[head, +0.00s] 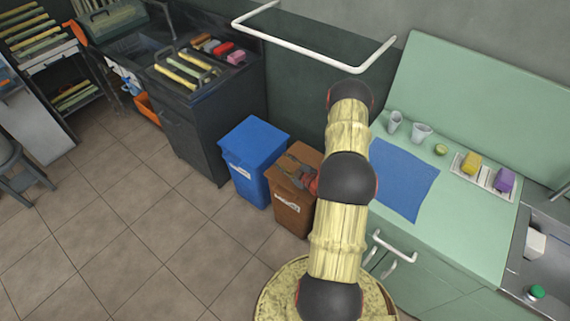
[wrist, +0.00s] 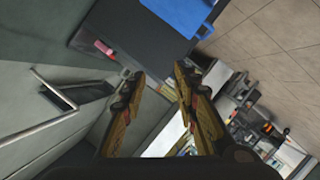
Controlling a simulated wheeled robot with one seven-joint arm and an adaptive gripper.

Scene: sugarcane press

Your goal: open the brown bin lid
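The brown bin (head: 290,208) stands on the floor right of the blue bin in the head view. Its brown lid (head: 306,152) appears down, but my gripper and arm cover much of it, so I cannot tell whether it is fully shut. My gripper (head: 298,172) is over the lid area in the head view, partly hidden behind my arm; I cannot tell whether it touches the lid. In the wrist view my gripper (wrist: 158,76) has its two fingers apart with nothing between them. The brown bin cannot be made out there.
The blue bin (head: 254,160) stands close on the left, before a dark cabinet (head: 205,130). A green counter (head: 465,225) with a blue mat (head: 402,180) is on the right. A white rail (head: 320,58) is behind. Tiled floor (head: 130,230) is clear at left.

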